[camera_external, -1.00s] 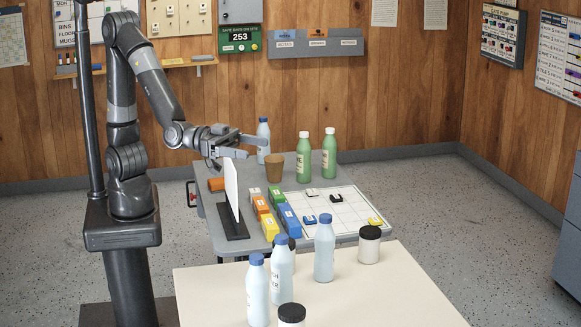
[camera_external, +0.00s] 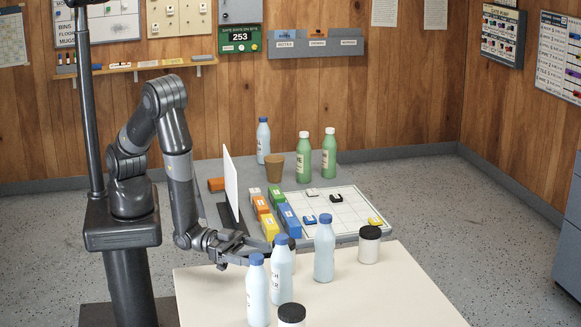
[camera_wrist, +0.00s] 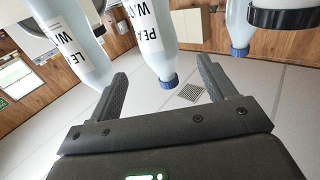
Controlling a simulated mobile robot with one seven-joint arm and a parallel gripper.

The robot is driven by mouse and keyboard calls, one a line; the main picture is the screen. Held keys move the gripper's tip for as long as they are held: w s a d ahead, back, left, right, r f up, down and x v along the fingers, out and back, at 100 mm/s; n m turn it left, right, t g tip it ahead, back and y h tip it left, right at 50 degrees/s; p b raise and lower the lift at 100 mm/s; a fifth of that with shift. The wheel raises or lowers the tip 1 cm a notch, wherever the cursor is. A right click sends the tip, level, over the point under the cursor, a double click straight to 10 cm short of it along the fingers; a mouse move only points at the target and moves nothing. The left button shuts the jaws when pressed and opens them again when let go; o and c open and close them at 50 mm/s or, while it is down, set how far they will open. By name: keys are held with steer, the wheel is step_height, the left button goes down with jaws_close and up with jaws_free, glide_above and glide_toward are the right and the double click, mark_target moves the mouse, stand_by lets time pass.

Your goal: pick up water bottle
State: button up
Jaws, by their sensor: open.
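Several pale blue water bottles with blue caps stand upright on the cream table: front left (camera_external: 257,297), centre (camera_external: 281,276) and right (camera_external: 324,254). Another blue-capped bottle (camera_external: 263,143) stands on the grey table behind. My gripper (camera_external: 262,252) is open and empty, low at the cream table's rear left edge, beside the front-left and centre bottles. In the wrist view, a bottle labelled "PEA… WA…" (camera_wrist: 150,35) appears between and beyond my open fingers (camera_wrist: 162,80). A second labelled bottle (camera_wrist: 75,45) is near the left finger. A third bottle (camera_wrist: 238,25) is at right.
Dark-lidded jars stand at the right (camera_external: 369,247) and front (camera_external: 291,315) of the cream table (camera_external: 390,295); another is partly hidden behind the centre bottle. The grey table holds green bottles (camera_external: 303,158), a brown cup (camera_external: 274,168), coloured boxes and an upright white panel (camera_external: 230,183).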

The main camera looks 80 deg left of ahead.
mark_target(288, 265)
steer(key=x, duration=1)
steer(key=shift+w+d+f, duration=0.25)
steer(key=shift+w+f, duration=0.05)
steer(key=shift+f, duration=0.05)
steer(key=shift+c, duration=0.3)
steer(key=c, duration=1.3)
steer(key=shift+c, duration=0.2)
